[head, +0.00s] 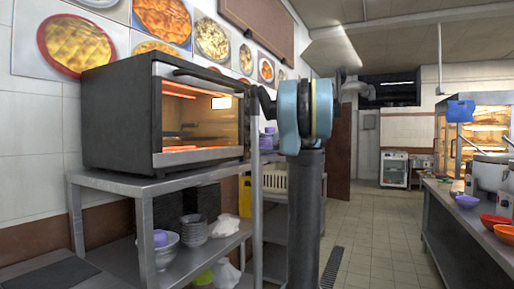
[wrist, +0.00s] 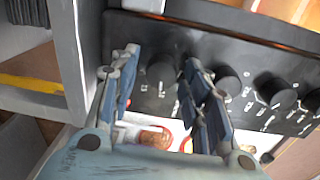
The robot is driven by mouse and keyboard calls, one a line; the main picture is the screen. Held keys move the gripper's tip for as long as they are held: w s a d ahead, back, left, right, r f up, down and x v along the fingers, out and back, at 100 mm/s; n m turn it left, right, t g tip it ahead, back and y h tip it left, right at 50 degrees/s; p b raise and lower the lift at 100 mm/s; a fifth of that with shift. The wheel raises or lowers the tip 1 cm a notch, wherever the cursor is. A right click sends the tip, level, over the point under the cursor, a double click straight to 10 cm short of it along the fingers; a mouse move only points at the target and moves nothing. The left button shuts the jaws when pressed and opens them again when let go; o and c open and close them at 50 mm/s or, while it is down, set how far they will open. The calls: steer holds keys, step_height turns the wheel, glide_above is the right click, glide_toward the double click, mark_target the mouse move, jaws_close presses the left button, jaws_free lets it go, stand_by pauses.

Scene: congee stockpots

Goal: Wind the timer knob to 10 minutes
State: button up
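The black toaster oven (head: 165,118) stands on a metal rack at the left, its window glowing orange. Its dark control panel (wrist: 205,45) fills the upper right of the wrist view, with a row of round black knobs. One knob (wrist: 160,72) shows between my gripper's fingertips (wrist: 160,64). Other knobs (wrist: 228,79) lie to the right. I cannot read which one is the timer. The two fingers are apart, one on each side of that knob; I cannot tell if they touch it. In the head view my arm hides the panel.
The metal rack (head: 165,176) holds bowls and dark stacked trays on its lower shelf. A grey upright (wrist: 70,40) stands close left of my gripper in the wrist view. A counter (head: 465,235) with bowls runs along the right. The tiled floor between is clear.

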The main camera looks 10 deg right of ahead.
steer(key=shift+s, duration=0.1)
steer(key=v, duration=1.1)
steer(key=shift+d, duration=0.4)
steer(key=shift+s+a+f, duration=0.1)
steer(key=shift+s, duration=0.1)
steer(key=s+a+f+n+g+h, duration=0.2)
steer(key=s+a+f+g+h, duration=0.1)
steer(key=s+a+f, duration=0.65)
steer(key=s+a+f+n+g+h, duration=0.1)
steer(key=s+a+f+g+h, duration=0.15)
steer(key=s+a+f, duration=0.65)
steer(key=s+d+f+n+g+h, duration=0.1)
steer(key=s+d+f+h, duration=0.1)
steer(key=s+f, duration=0.4)
steer(key=s+d+f+n+h, duration=0.2)
steer(key=s+f, duration=0.4)
steer(key=f, duration=0.6)
steer(key=s+d+f+n+g+h, duration=0.1)
steer(key=s+d+f+h, duration=0.3)
steer(key=f, duration=0.6)
steer(key=shift+s+d+n+g, duration=0.35)
steer(key=shift+s+d+n, duration=0.35)
steer(key=shift+s, duration=0.5)
